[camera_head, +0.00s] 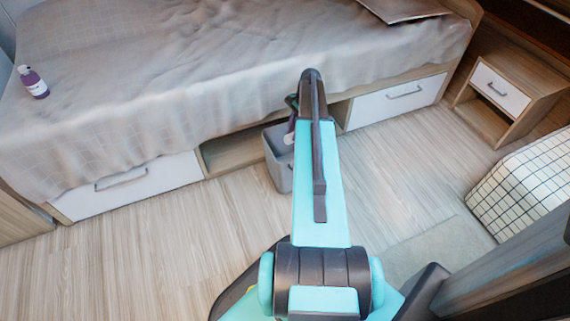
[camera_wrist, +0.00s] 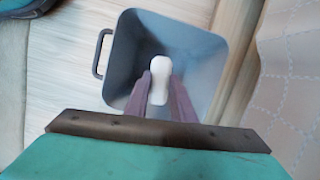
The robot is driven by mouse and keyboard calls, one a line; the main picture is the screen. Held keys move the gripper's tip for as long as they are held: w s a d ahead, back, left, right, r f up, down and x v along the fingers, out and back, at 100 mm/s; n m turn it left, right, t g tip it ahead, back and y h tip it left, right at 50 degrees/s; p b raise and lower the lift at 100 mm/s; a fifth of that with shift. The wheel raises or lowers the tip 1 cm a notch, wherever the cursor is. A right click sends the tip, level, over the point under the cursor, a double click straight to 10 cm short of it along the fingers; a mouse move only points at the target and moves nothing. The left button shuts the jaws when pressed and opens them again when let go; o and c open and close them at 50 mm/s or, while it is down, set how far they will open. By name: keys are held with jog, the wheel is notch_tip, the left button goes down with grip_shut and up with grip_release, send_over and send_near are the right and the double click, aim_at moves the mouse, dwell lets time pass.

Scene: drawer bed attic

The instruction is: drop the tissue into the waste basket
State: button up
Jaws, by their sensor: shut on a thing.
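My gripper (camera_wrist: 160,92) is shut on a small white tissue (camera_wrist: 160,68) in the wrist view. The tissue sits between the fingertips, and its far end sticks out past them. Behind it is the open mouth of the grey waste basket (camera_wrist: 205,60), with a handle on its left side. The tissue lies over the basket's opening in this view; how high it is cannot be told. In the head view the basket (camera_head: 277,172) stands on the floor beside the bed, partly hidden by my arm.
The bed (camera_head: 170,100) has white drawers (camera_head: 130,186) beneath. A purple bottle (camera_head: 34,82) stands on its left side. A nightstand (camera_head: 510,88) and a white grid-patterned piece (camera_head: 528,185) are at the right. The wooden floor (camera_head: 150,260) at the left is clear.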

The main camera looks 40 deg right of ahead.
jog(key=shift+f, duration=0.35)
jog(key=o, duration=1.1)
jog(key=shift+r, duration=0.1)
jog(key=w+p+v, duration=0.1)
jog(key=p+v, duration=0.2)
jog(key=v, duration=1)
jog(key=shift+s+r+p, duration=0.3)
jog(key=shift+s+p, duration=0.05)
jog(key=shift+s, duration=0.15)
